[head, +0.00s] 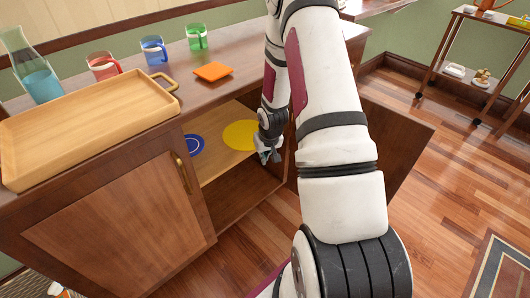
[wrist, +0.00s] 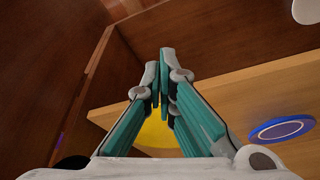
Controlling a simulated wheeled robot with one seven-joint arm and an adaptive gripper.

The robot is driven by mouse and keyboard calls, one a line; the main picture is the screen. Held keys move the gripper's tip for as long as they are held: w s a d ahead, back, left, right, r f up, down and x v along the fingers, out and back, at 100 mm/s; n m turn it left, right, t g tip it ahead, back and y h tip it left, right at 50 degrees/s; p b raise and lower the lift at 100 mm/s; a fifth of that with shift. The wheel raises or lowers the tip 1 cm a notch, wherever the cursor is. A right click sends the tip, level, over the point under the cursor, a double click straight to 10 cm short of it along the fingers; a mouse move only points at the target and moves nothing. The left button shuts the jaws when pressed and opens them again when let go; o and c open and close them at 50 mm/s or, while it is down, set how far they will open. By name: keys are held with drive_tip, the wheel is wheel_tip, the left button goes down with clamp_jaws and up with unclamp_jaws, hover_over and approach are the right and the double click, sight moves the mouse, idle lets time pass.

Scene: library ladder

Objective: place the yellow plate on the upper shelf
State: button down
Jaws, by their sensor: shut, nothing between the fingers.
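The yellow plate (head: 239,134) lies flat on the shelf board (head: 216,162) inside the open cabinet compartment. In the wrist view the yellow plate (wrist: 155,135) shows partly behind my fingers. My gripper (head: 268,155) is at the compartment's opening, close to the plate's right side in the head view. In the wrist view its teal fingers (wrist: 160,62) are together with nothing between them. A blue plate (head: 195,145) with a pale ring lies left of the yellow plate; it also shows in the wrist view (wrist: 282,129). My arm hides part of the cabinet's right side.
The right cabinet door (head: 390,135) stands open beside my arm; the left door (head: 125,220) is shut. The countertop holds a wooden tray (head: 90,118), a pitcher (head: 38,82), red (head: 103,66), blue (head: 154,50) and green (head: 196,37) mugs, and an orange square (head: 213,71).

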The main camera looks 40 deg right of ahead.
drive_tip(key=shift+w+d+f+b, duration=0.3)
drive_tip(key=shift+w+f, duration=0.15)
drive_tip(key=shift+w, duration=0.3)
drive_tip(key=shift+w+d+f+b, duration=0.3)
drive_tip(key=shift+w+f, duration=0.1)
drive_tip(key=shift+w, duration=0.3)
drive_tip(key=shift+w+d+f+b, duration=0.25)
drive_tip(key=shift+w+f, duration=0.2)
drive_tip(key=shift+w, duration=0.3)
drive_tip(key=shift+w, duration=0.1)
drive_tip(key=shift+w+d, duration=0.4)
drive_tip(key=shift+w, duration=0.45)
